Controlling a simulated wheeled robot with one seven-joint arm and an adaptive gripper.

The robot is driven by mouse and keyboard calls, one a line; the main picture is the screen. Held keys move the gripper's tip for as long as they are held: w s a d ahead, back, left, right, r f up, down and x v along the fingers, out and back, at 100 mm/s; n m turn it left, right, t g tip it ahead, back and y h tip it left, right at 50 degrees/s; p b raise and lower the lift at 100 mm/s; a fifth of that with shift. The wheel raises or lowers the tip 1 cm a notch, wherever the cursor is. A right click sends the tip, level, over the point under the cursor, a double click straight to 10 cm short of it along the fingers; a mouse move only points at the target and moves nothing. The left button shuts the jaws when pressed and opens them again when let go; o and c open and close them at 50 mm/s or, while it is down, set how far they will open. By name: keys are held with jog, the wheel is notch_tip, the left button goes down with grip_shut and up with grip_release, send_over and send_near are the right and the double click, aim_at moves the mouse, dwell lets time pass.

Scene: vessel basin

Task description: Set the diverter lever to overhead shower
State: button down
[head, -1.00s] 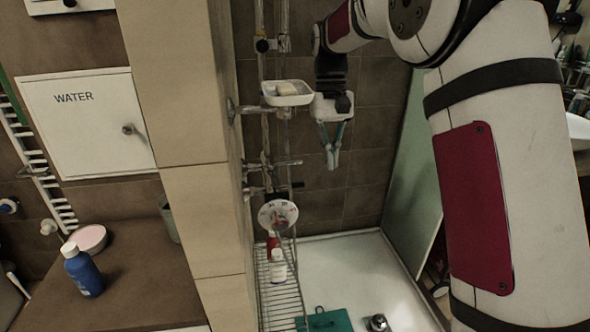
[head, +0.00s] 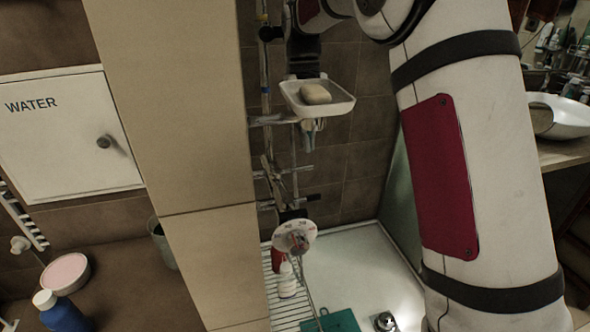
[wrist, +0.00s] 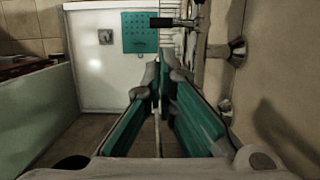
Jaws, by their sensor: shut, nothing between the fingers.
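The soap dish (head: 318,101) with soap sticks out just in front of my gripper. A tiled pillar (head: 165,130) stands left. Bottles stand on a wire rack (head: 285,312) below the dial. A teal mat (head: 338,321) lies on the white shower tray (head: 355,270), which is otherwise mostly clear.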

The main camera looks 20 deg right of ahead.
aim_at(301, 201)
jog(key=shift+w+a, duration=0.1)
jog(key=shift+w, duration=0.15)
jog(key=p+x, duration=0.2)
jog(key=x, duration=0.8)
